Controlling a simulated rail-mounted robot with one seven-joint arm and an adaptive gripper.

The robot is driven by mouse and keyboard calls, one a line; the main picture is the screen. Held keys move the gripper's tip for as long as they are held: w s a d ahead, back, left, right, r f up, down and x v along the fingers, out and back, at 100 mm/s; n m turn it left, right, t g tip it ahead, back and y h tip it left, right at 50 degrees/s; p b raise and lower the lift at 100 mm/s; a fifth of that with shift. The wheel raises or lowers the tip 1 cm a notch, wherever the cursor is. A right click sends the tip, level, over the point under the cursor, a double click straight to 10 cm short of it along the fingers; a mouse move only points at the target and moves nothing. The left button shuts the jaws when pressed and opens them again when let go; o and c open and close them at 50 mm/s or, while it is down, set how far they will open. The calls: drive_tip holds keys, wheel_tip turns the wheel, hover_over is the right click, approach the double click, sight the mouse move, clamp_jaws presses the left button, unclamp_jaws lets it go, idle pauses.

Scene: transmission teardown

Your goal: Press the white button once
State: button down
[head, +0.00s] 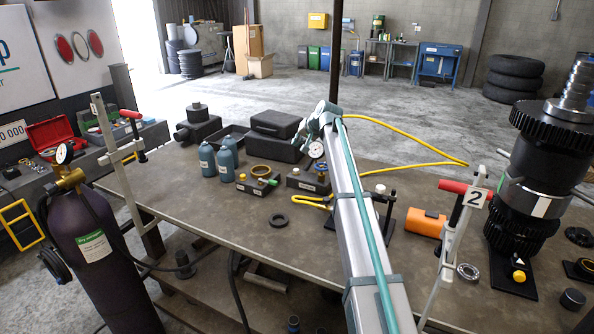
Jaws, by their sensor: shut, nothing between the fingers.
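A small white round cap (380,189), which looks like the white button, shows on the workbench just right of my arm. My arm hides part of what is around it, and I cannot tell whether it is pressed in. My gripper (308,128) is at the far end of my arm, above the bench and up and left of the white cap, apart from it. It is small and partly hidden in this view; its fingers look shut and empty.
A dark box with a gauge (316,150) stands below my gripper. A tall gear assembly (535,185) stands at right. Blue bottles (207,160) stand at left.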

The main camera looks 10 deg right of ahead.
sight(297, 170)
drive_tip(key=shift+f, duration=0.15)
drive_tip(key=shift+f+b, duration=1.7)
drive_tip(key=shift+f, duration=2.55)
drive_tip(key=shift+f, duration=0.15)
drive_tip(key=shift+f, duration=0.3)
drive_tip(key=shift+f+b, duration=0.45)
drive_tip(key=shift+f, duration=0.05)
drive_tip(key=shift+r, duration=0.1)
drive_tip(key=shift+r+p, duration=0.35)
drive_tip(key=shift+r, duration=0.5)
drive_tip(key=shift+r+p, duration=0.95)
drive_tip(key=shift+r, duration=1.55)
